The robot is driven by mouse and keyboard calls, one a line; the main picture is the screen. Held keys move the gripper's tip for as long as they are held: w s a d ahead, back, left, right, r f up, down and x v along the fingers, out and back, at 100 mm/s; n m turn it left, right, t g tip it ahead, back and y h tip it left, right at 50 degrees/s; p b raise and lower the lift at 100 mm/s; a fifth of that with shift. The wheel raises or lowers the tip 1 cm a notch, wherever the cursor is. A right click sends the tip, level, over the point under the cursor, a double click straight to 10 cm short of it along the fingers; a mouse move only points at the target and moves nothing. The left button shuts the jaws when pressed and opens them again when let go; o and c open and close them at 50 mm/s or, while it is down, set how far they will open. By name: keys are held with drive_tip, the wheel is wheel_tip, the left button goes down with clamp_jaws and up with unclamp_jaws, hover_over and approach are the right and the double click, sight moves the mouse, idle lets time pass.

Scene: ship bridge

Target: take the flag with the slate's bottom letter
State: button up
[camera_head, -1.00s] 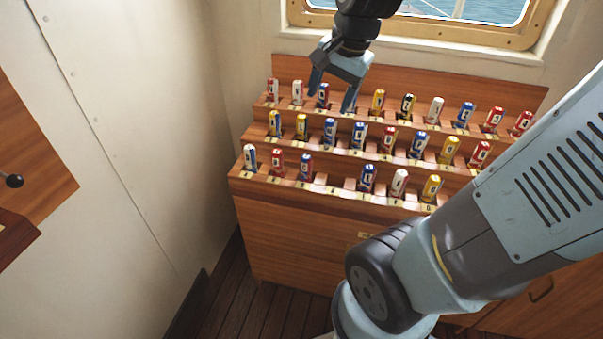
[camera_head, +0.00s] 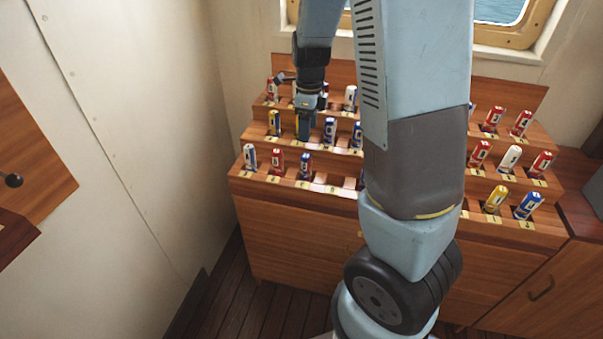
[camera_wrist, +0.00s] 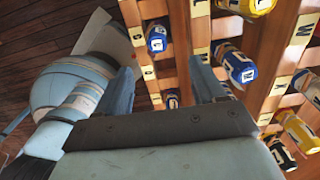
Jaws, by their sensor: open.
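The rolled signal flags stand in three stepped rows of a wooden rack (camera_head: 300,187) with small letter labels. My gripper (camera_head: 304,136) is at the second row, between a yellow flag (camera_head: 297,122) and a blue-and-white flag (camera_head: 330,131). In the wrist view my gripper (camera_wrist: 163,85) is open with its fingers apart. A blue flag (camera_wrist: 156,37) and a partly hidden blue flag (camera_wrist: 173,99) show in the gap or beyond it; a yellow-and-blue flag (camera_wrist: 239,67) is beside the right finger. I cannot tell that any flag is gripped. No slate is in view.
My arm hides the middle right of the rack. Red flags (camera_head: 277,163) and others stand at the front left; a yellow flag (camera_head: 496,200) and a blue flag (camera_head: 528,205) stand at the front right. Some front-row slots look empty. A window (camera_head: 500,20) is behind.

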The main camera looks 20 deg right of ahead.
sight(307, 154)
drive_tip(key=shift+w+f+m, duration=0.2)
drive_tip(key=shift+f+m, duration=0.2)
drive_tip(key=shift+f, duration=0.2)
wheel_tip(307, 154, down, 8)
drive_tip(key=shift+f, duration=0.1)
drive_tip(key=shift+s+a+f, duration=0.1)
drive_tip(key=shift+a+f, duration=0.05)
drive_tip(key=shift+f, duration=1.2)
drive_tip(key=shift+s+a+f, duration=0.1)
drive_tip(key=shift+f, duration=1.25)
drive_tip(key=shift+c, duration=0.5)
drive_tip(key=c, duration=1.1)
